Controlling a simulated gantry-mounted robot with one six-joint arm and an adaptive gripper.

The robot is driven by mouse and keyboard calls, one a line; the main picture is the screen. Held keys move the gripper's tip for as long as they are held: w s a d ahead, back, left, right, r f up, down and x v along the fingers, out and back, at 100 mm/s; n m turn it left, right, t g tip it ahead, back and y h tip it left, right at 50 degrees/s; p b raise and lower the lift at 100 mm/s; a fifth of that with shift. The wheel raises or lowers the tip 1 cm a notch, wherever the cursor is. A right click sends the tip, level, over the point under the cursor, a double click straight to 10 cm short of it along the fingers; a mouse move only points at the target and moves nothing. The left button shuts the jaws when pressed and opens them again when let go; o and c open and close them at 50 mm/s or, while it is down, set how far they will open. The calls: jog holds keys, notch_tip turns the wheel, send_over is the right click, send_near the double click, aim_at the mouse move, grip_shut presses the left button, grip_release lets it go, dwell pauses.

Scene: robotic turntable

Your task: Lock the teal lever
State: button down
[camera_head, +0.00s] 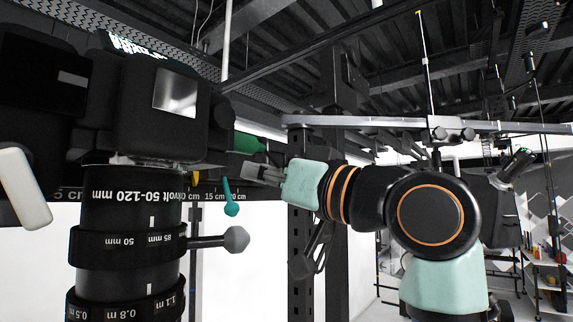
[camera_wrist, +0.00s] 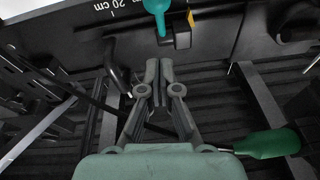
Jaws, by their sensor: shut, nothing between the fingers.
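The teal lever (camera_head: 230,197) hangs down from the dark ruler bar in the head view, its rounded end at the bottom. It also shows at the top edge of the wrist view (camera_wrist: 157,8), partly cut off. My gripper (camera_head: 252,172) comes from the right, its fingers just to the right of the lever. In the wrist view my gripper (camera_wrist: 159,68) has its fingertips together and empty. They point toward the lever, with a visible gap between in that view.
A large black camera lens (camera_head: 128,240) with a grey-knobbed rod (camera_head: 236,239) fills the left of the head view. A green handle (camera_head: 255,144) lies above my gripper and shows in the wrist view (camera_wrist: 268,144). A yellow piece (camera_wrist: 191,19) sits near the lever. A dark post (camera_head: 334,255) stands below my arm.

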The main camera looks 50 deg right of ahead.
jog(key=f, duration=0.1)
jog(key=w+f, duration=0.1)
jog(key=f, duration=0.1)
jog(key=shift+w+a+f, duration=0.25)
jog(key=shift+f, duration=0.1)
jog(key=shift+w+d+f, duration=0.1)
jog(key=shift+w+f, duration=0.5)
jog(key=shift+f, duration=0.2)
notch_tip(320, 180, up, 5)
jog(key=s+p, duration=0.3)
jog(key=p, duration=0.1)
jog(key=b, duration=0.5)
send_near(238, 209)
jog(key=s+r, duration=0.3)
jog(key=s, duration=0.1)
jog(key=shift+w+d+r, duration=0.2)
jog(key=shift+r, duration=0.05)
